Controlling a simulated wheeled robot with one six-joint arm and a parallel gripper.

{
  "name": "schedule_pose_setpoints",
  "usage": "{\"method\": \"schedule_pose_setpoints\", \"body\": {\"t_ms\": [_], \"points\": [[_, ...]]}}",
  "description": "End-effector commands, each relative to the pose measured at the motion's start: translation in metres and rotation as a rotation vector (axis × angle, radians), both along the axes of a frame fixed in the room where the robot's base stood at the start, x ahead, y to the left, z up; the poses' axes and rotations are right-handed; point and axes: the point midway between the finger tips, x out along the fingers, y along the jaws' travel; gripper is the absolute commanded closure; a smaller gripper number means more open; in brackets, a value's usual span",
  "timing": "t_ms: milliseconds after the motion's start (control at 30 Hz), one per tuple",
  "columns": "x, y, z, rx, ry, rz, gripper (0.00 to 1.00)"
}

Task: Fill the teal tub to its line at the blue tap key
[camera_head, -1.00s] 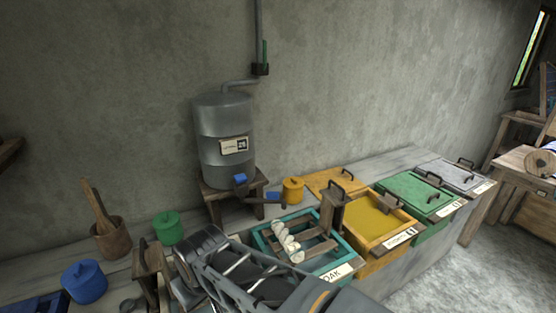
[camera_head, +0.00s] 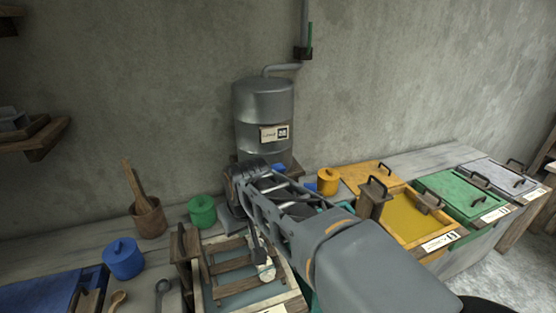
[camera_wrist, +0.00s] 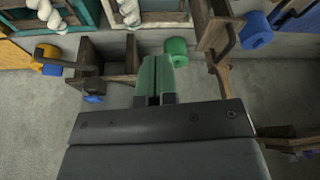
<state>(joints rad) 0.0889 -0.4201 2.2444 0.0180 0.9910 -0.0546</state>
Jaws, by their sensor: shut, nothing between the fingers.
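The teal tub (camera_wrist: 88,12) shows in part at the top left of the wrist view; in the head view my arm hides most of it. I cannot see a fill line or water level. A blue tap key (camera_head: 279,168) shows low on the grey metal tank (camera_head: 262,115), just behind my arm. A blue piece, apparently the key, is in the wrist view (camera_wrist: 95,99), left of my fingers and apart from them. My gripper (camera_wrist: 155,80) is shut and empty, its green fingers together; the head view does not show its fingertips.
A wooden-framed vat (camera_head: 240,283) stands below my arm. A green pot (camera_head: 202,210), blue pot (camera_head: 123,258) and wooden mortar (camera_head: 149,217) are left of it. A yellow pot (camera_head: 327,181) and yellow vat (camera_head: 405,220) are right. The bench at far left holds a spoon.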

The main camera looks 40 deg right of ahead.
Motion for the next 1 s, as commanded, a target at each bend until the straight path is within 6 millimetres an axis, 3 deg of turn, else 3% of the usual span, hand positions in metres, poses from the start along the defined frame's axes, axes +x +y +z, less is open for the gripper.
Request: {"method": "schedule_pose_setpoints", "body": {"t_ms": [33,200,400,533,700,1000], "points": [[0.021,-0.012,0.017,0.0,0.005,-0.021,1.0],[0.089,-0.062,0.065,0.001,0.018,-0.08,1.0],[0.15,-0.133,0.099,0.003,0.031,-0.14,1.0],[0.174,-0.177,0.108,0.004,0.035,-0.17,1.0],[0.19,-0.219,0.112,0.007,0.038,-0.196,1.0],[0.196,-0.248,0.112,0.007,0.039,-0.212,1.0]]}}
